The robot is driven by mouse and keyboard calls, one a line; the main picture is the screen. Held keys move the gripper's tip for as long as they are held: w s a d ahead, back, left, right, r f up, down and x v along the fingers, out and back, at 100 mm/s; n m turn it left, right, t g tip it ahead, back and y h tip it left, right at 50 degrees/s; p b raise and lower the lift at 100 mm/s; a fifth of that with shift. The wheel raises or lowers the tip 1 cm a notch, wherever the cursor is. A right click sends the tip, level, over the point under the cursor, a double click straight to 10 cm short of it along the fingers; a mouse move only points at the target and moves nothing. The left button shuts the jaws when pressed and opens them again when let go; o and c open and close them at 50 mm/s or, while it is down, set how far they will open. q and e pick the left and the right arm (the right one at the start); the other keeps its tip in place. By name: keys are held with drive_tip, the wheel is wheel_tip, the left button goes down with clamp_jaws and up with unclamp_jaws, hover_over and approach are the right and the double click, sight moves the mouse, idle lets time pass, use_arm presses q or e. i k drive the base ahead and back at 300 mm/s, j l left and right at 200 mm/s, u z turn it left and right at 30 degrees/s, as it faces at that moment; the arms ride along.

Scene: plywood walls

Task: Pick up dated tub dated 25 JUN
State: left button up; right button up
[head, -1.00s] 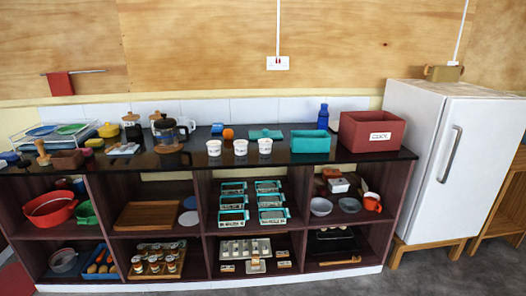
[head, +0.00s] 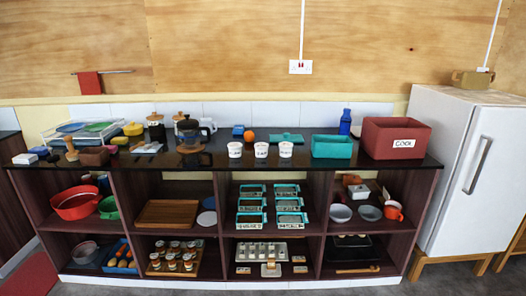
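Three white tubs stand in a row on the dark counter in the head view: a left tub (head: 235,150), a middle tub (head: 261,150) and a right tub (head: 285,149). Each has dark print on its front, too small to read, so I cannot tell which one bears 25 JUN. The tubs stand upright and slightly apart. Neither of my grippers is in view.
The dark counter (head: 340,154) has a teal bin (head: 332,147) and a red box marked COOL (head: 397,139) right of the tubs. An orange (head: 249,135) lies behind. A white fridge (head: 440,160) stands at right.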

sight(261, 148)
drive_tip(key=i+l, duration=0.95)
drive_tip(key=i, duration=0.2)
drive_tip(key=i+l+u, duration=0.15)
drive_tip(key=i+l, duration=0.75)
drive_tip(key=i, duration=0.25)
